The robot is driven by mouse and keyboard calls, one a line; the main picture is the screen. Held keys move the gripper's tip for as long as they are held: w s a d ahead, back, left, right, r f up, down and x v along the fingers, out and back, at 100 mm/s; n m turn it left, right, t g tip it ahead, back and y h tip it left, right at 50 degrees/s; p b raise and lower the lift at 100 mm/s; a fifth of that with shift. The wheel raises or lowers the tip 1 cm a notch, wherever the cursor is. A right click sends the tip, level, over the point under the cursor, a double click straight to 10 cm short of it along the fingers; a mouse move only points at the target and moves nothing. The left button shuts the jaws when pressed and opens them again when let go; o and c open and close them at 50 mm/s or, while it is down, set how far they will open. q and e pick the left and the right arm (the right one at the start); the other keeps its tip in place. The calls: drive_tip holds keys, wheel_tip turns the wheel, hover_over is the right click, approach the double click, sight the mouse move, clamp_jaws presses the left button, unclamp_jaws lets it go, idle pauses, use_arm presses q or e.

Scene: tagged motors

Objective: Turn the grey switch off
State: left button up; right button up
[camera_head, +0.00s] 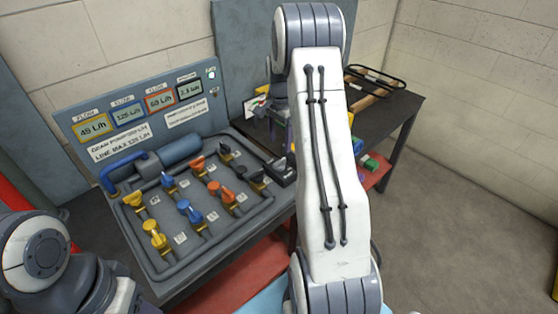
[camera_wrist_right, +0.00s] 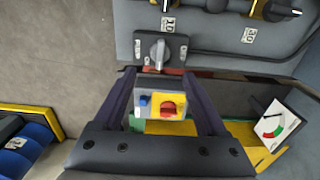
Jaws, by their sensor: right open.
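The grey switch (camera_wrist_right: 158,50) is a grey rotary knob on a dark box, near the top centre of the right wrist view. Its handle lies up and down in that picture. In the head view the dark switch box (camera_head: 282,171) sits at the right corner of the valve panel, partly behind my right arm. My right gripper (camera_wrist_right: 159,74) is open and empty. Its fingertips point toward the switch box from either side, apart from the knob. In the head view, my right arm hides most of this gripper. My left arm shows at the lower left, its gripper out of view.
A control box with a red knob on yellow (camera_wrist_right: 167,107) and a blue button shows between my fingers. A gauge (camera_wrist_right: 270,125) stands to the right. The valve panel (camera_head: 222,237) with several coloured valves lies left of my right arm. Floor at the right is clear.

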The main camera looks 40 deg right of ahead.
sight(279, 161)
wheel_tip(279, 161, down, 9)
drive_tip(key=shift+a+r+p, duration=0.1)
drive_tip(key=shift+r+p, duration=0.1)
drive_tip(key=shift+p, duration=0.45)
clamp_jaws()
